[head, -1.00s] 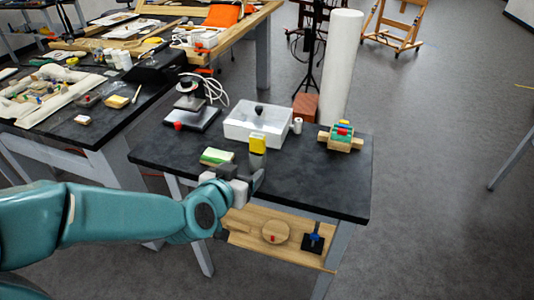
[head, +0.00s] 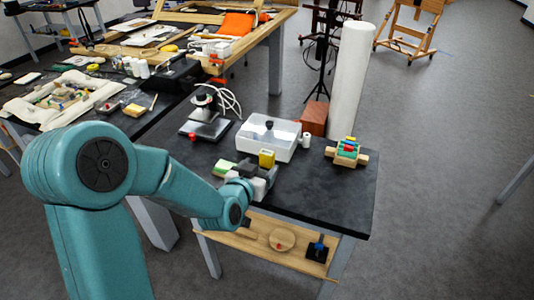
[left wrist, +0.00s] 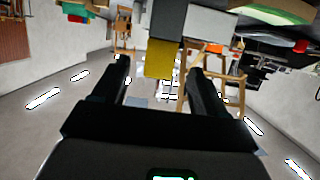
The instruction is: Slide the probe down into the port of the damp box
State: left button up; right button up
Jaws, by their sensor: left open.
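The damp box (head: 258,146) is a white box with a black knob on its lid, on the dark table. The probe is a block with a yellow top (head: 266,159), showing close in front of the box. In the left wrist view the probe (left wrist: 162,58) has a grey part beyond its yellow end and shows between my fingers. My left gripper (head: 264,176) is open at the near side of the probe. I cannot tell whether the fingers touch it. The gripper hides the probe's lower part in the head view, and I cannot make out the port. My right gripper is not in view.
A green-and-white sponge (head: 226,167) lies left of the gripper. A small white cylinder (head: 306,139) and a wooden block with coloured pieces (head: 346,153) stand at right. A device with a red knob (head: 207,121) stands behind left. The table's right front is clear.

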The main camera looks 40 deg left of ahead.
aim_at(266, 162)
pick_arm(q)
jog(key=x, duration=0.2)
jog(key=shift+w+a+f, duration=0.15)
jog(key=shift+w, duration=0.1)
jog(key=shift+w+a+p, duration=0.1)
jog(key=shift+w+p, duration=0.4)
jog(key=shift+w, duration=0.05)
jog(key=p+x, duration=0.1)
jog(key=x, duration=0.3)
jog(key=shift+w+f, duration=0.15)
jog(key=c, duration=1)
jog(key=shift+c, duration=0.2)
